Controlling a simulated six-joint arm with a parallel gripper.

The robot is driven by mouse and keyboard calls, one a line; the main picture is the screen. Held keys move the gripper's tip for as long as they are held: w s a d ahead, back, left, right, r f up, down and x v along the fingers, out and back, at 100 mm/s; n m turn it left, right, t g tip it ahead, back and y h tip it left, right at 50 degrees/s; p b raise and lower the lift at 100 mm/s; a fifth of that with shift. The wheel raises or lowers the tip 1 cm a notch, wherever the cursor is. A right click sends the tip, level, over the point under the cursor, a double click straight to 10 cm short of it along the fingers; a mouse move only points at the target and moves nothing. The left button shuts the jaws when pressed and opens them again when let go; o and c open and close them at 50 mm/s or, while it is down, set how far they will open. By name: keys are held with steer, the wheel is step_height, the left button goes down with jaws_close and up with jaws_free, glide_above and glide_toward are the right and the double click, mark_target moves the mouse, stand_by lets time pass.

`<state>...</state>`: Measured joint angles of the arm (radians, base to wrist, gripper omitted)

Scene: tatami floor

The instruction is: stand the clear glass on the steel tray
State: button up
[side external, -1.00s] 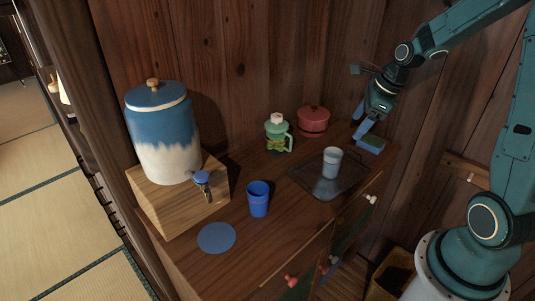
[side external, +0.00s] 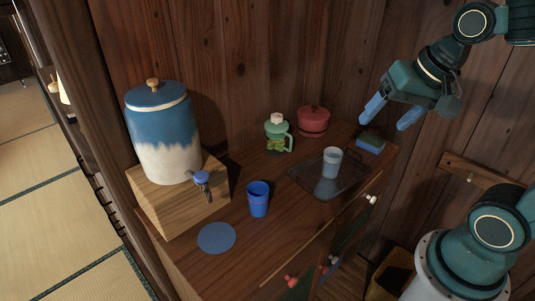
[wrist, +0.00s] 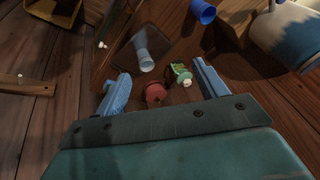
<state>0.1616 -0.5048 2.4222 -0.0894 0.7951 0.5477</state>
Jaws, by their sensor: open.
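The clear glass (side external: 332,162) stands upright on the dark steel tray (side external: 318,186), toward the tray's back part. In the wrist view the glass (wrist: 143,54) also shows on the tray (wrist: 162,42). My gripper (side external: 392,112) is open and empty. It hangs in the air to the right of the glass and higher, apart from it. In the wrist view its two blue fingers (wrist: 161,72) are spread wide with nothing held between them.
A blue cup (side external: 258,200) and blue round mat (side external: 216,238) are left of the tray. A large dispenser (side external: 165,140) stands on a wooden box (side external: 185,205).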

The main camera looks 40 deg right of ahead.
steer(key=s+a+r+n, duration=0.1)
steer(key=s+a+n, duration=0.1)
steer(key=s+n, duration=0.3)
steer(key=shift+s+n+t, duration=0.3)
steer(key=shift+s+n, duration=0.05)
steer(key=shift+n, duration=0.75)
